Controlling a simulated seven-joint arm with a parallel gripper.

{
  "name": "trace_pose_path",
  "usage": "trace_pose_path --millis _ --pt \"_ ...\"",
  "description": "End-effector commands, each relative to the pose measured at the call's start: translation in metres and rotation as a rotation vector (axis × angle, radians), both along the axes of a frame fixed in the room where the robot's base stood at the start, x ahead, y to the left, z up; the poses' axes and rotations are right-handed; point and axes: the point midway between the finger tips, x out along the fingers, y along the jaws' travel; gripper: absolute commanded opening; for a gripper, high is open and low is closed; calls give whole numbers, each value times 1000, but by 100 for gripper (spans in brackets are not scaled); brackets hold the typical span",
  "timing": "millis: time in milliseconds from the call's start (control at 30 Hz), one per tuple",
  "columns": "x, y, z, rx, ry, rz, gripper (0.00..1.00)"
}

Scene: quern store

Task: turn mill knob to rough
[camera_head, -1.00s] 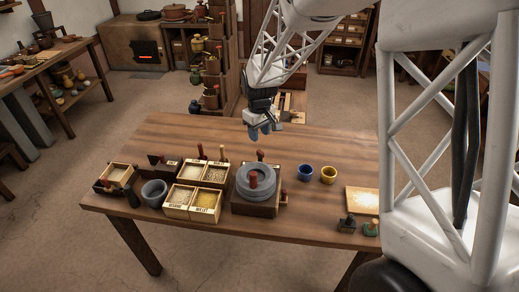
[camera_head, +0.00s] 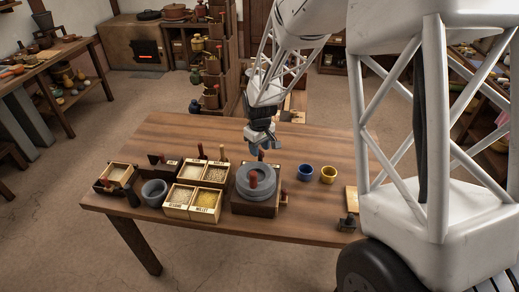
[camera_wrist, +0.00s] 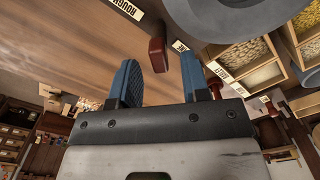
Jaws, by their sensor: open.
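The mill has a round grey stone (camera_head: 256,181) on a dark wooden box (camera_head: 254,208) near the table's middle. A red knob (camera_wrist: 157,53) on the mill's far side shows in the wrist view, between a label reading ROUGH (camera_wrist: 128,8) and a second, partly legible label (camera_wrist: 181,46). The knob stands nearer the second label. In the head view only a bit of red shows there, below my gripper (camera_head: 263,149). In the wrist view, my gripper's blue fingers (camera_wrist: 158,66) are open and empty. The knob appears between their tips; whether they touch it cannot be told.
Open grain boxes (camera_head: 192,213) and a grey bowl (camera_head: 154,192) stand left of the mill. A blue cup (camera_head: 305,173) and a yellow cup (camera_head: 328,175) stand to its right. The table (camera_head: 190,135) is clear at the back.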

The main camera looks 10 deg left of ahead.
Motion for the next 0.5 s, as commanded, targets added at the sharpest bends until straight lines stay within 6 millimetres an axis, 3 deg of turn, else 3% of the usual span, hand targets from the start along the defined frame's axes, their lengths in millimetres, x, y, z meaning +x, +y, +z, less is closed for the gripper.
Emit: trace_pose_path --millis 467,500 --pt "0 0 -10 0 0 0 43" --pt "0 0 -10 0 0 0 38"
